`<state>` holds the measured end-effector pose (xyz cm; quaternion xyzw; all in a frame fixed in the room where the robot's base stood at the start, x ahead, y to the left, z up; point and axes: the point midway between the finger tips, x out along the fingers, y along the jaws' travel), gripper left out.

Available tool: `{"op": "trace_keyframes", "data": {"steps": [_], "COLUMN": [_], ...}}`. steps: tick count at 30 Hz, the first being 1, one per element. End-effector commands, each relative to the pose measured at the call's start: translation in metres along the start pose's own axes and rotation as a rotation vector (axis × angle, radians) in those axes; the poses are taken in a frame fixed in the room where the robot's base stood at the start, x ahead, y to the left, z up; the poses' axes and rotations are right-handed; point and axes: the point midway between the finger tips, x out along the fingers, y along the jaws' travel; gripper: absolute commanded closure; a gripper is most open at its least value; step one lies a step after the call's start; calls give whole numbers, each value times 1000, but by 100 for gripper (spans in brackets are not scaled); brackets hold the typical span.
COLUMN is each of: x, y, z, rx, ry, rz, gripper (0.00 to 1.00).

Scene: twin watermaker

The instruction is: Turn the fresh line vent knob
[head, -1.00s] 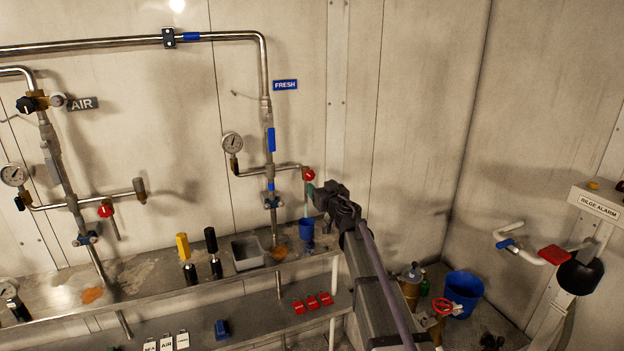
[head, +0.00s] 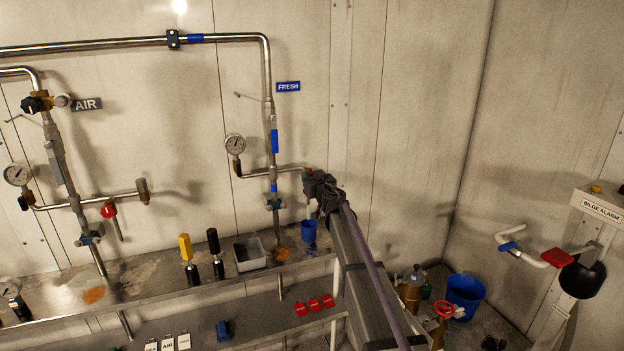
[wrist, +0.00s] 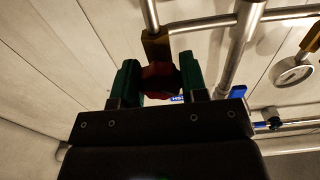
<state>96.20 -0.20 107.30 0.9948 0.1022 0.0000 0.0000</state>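The red fresh line vent knob (wrist: 160,78) is on a brass fitting at the end of the short side pipe under the FRESH sign (head: 288,86). In the wrist view it sits between the two green fingers of my gripper (wrist: 160,84), one on each side. The fingers stand apart by about the knob's width. I cannot tell whether both touch it. In the head view my gripper (head: 309,178) is at the right end of the side pipe (head: 275,172), and it hides nearly all of the knob.
A pressure gauge (head: 235,144) is left of the fresh riser pipe (head: 271,120). A blue cup (head: 309,231) and a grey tray (head: 249,254) stand on the shelf below. Another red knob (head: 108,210) is on the air line at left. The wall right of my gripper is bare.

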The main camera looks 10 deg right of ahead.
Motion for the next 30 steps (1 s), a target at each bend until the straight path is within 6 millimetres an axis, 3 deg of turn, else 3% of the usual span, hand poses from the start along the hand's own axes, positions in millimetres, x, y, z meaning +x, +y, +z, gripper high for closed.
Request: {"op": "trace_keyframes", "data": {"steps": [7,17,25,26,30], "x": [0,0,0,0,0], "y": [0,1,1,1,1], "z": [0,0,0,0,0], "rx": [0,-266,-277,-277,-276], "ry": [0,0,0,0,0], "rz": [0,0,0,0,0], "gripper": [84,84,84,57,44]}}
